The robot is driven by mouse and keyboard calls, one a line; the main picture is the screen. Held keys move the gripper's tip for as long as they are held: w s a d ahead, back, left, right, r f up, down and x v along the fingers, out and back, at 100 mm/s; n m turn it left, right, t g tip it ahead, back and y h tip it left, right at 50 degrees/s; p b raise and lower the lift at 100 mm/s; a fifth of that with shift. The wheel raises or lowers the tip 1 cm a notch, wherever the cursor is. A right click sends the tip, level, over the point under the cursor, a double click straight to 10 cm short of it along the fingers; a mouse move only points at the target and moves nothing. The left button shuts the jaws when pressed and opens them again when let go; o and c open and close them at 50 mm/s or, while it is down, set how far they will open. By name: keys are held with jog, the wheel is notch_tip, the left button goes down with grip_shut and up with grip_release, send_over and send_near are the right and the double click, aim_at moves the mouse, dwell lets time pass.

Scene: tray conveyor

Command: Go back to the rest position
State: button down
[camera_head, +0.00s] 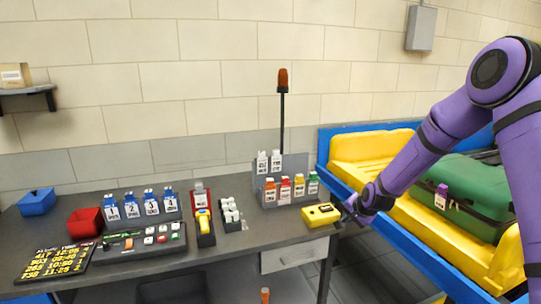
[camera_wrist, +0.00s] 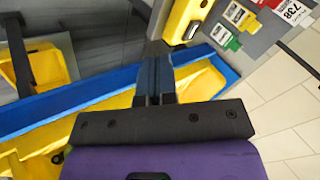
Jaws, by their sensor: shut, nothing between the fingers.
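My gripper (camera_head: 350,214) is at the right end of the dark desk, at the end of my purple arm that reaches in from the right. In the wrist view its fingers (camera_wrist: 154,98) are together with nothing between them. A yellow device (camera_head: 321,214) lies on the desk just left of the gripper, and a part of it shows at the top of the wrist view (camera_wrist: 187,20). I cannot tell whether the fingertips touch it.
The blue-sided conveyor (camera_head: 400,238) holds yellow trays (camera_head: 372,147), one with a green suitcase (camera_head: 466,196). The desk (camera_head: 250,238) carries a control panel (camera_head: 143,241), a red bin (camera_head: 85,223), a blue bin (camera_head: 36,201), a tag rack (camera_head: 283,198) and a beacon pole (camera_head: 282,120).

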jog(key=s+d+r+n+g+h, duration=0.1)
jog(key=s+r+n, duration=0.2)
jog(key=s+r, duration=0.8)
jog(key=s+d+r+n+h, duration=0.1)
jog(key=s+r+n, duration=0.1)
jog(key=s+r, duration=0.9)
jog(key=s+d+r+n, duration=0.1)
jog(key=s+r, duration=0.3)
jog(key=s, duration=0.8)
jog(key=s+r+n+g, duration=0.1)
jog(key=s+r, duration=0.4)
jog(key=s, duration=0.6)
jog(key=shift+s+d+n, duration=0.35)
jog(key=shift+s+n, duration=0.05)
jog(key=shift+n, duration=0.4)
jog(key=shift+r, duration=0.1)
